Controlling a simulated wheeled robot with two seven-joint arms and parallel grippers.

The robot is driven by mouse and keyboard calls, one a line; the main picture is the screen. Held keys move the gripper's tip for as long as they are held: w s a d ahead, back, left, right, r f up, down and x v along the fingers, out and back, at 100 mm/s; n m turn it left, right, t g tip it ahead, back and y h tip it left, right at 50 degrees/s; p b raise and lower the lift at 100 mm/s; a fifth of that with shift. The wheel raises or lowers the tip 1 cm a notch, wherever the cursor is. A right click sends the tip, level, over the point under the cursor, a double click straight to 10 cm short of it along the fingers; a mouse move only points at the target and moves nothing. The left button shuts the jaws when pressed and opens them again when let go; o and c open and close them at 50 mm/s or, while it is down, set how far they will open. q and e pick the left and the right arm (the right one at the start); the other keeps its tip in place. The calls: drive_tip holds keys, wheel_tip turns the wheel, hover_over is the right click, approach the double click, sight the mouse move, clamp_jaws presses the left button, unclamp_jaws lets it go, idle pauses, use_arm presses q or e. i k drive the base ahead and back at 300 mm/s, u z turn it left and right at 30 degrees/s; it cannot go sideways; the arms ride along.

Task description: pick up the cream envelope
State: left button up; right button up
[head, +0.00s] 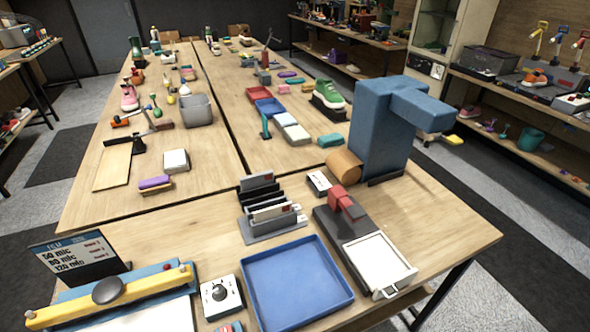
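A dark upright rack (250,234) with black dividers stands near the middle of the near table. Several thin, pale envelope-like pieces stand on edge in it. A cream-white one with a red mark (272,212) is in the front part, and its lower part is hidden by the rack. I cannot tell for sure which one is the cream envelope. Neither of my grippers is in view.
An empty blue tray (297,287) lies in front of the rack. A dark device with a white plate (378,262) and red block is to its right. A tall blue fixture (379,130) stands behind right. A dial box (221,297) and yellow-barred device (60,313) are front left.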

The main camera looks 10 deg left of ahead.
sight(261, 216)
drive_tip(key=u, duration=2.3)
drive_tip(key=k, duration=1.25)
drive_tip(key=z, duration=1.55)
